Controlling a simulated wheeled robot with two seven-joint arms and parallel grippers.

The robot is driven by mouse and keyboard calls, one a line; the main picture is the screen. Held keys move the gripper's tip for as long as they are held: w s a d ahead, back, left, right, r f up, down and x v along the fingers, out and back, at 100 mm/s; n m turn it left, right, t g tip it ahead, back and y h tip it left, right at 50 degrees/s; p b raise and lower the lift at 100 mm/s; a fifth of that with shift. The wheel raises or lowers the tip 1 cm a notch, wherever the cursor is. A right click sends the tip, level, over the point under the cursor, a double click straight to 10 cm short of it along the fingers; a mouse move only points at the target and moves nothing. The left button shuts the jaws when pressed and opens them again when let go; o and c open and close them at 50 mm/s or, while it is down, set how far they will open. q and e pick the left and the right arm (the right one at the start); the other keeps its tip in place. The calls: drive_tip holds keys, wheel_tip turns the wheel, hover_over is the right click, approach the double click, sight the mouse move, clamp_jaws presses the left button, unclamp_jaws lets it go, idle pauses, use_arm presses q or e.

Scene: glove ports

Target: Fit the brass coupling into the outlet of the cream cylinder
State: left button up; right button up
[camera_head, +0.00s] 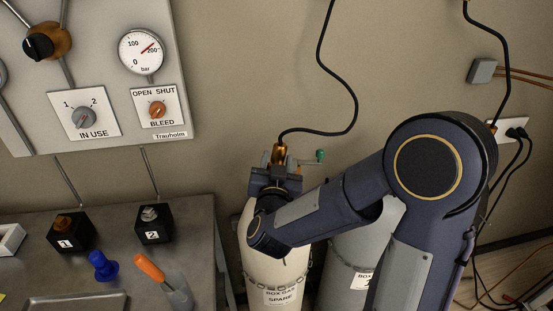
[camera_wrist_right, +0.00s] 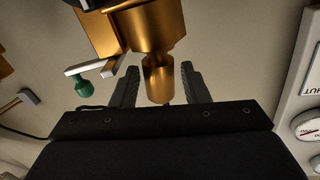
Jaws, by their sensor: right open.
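The cream cylinder (camera_head: 254,250) stands at the bench's right end, labelled SPARE, with a chain around it. The brass coupling (camera_head: 279,152) shows above its top, at the end of a black hose. My right gripper (camera_head: 277,174) is at the cylinder's top and hides much of the valve and outlet. In the right wrist view the coupling (camera_wrist_right: 159,78) lies between the open fingers, with gaps on both sides. It meets a larger brass body (camera_wrist_right: 150,25); I cannot tell how deeply it is seated. My left gripper is out of view.
A lever with a green knob (camera_head: 320,155) sticks out beside the valve. A grey cylinder (camera_head: 345,265) stands close on the right, partly behind my arm. The bench (camera_head: 200,215) holds black blocks (camera_head: 70,232), a blue object (camera_head: 103,265) and an orange-handled tool (camera_head: 150,267).

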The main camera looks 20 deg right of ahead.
sight(277, 161)
drive_tip(key=x, duration=0.3)
drive_tip(key=shift+w+d+p, duration=0.2)
drive_tip(key=shift+w+p, duration=0.15)
drive_tip(key=shift+p, duration=0.05)
drive_tip(key=shift+f, duration=0.1)
clamp_jaws()
